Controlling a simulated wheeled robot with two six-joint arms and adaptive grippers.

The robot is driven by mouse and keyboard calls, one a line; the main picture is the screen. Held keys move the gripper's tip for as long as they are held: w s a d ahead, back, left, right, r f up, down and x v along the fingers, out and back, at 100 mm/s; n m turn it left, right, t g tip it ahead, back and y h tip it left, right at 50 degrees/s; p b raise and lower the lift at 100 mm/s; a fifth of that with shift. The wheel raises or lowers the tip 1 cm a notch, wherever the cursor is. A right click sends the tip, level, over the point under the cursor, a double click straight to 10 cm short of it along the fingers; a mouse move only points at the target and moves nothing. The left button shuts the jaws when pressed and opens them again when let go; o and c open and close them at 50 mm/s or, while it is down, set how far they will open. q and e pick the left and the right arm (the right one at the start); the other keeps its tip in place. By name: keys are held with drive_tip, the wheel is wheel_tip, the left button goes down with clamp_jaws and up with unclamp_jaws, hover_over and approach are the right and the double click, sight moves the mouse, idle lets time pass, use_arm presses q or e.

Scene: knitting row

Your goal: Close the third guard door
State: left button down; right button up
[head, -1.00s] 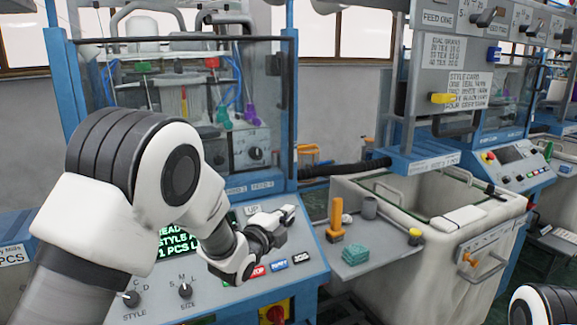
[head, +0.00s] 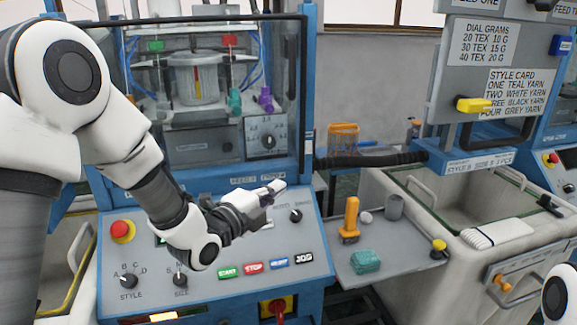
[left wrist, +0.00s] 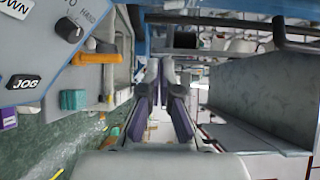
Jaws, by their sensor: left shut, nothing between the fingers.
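A clear guard door (head: 215,122) with a dark frame stands at the front of the machine ahead, in the head view. Its lower left is hidden behind my left arm. I cannot tell whether it is fully closed, or which guard door counts as the third. My left gripper (head: 275,188) is shut and empty, in front of the control panel and below the guard's lower right part, apart from the guard. In the left wrist view its fingers (left wrist: 161,72) point away from the camera with nothing between them. My right gripper is out of view; only part of my right arm shows at lower right.
The control panel (head: 255,247) has knobs and buttons. A small side shelf (head: 385,268) holds an orange-handled tool (head: 350,220) and a teal stack (head: 365,261). A fabric-lined bin (head: 400,225) stands at right.

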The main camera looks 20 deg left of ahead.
sight(296, 164)
use_arm(q)
drive_tip(key=w+p, duration=0.3)
drive_tip(key=w, duration=0.5)
drive_tip(key=shift+w+a+r, duration=0.1)
drive_tip(key=shift+w, duration=0.4)
drive_tip(key=shift+s, duration=0.1)
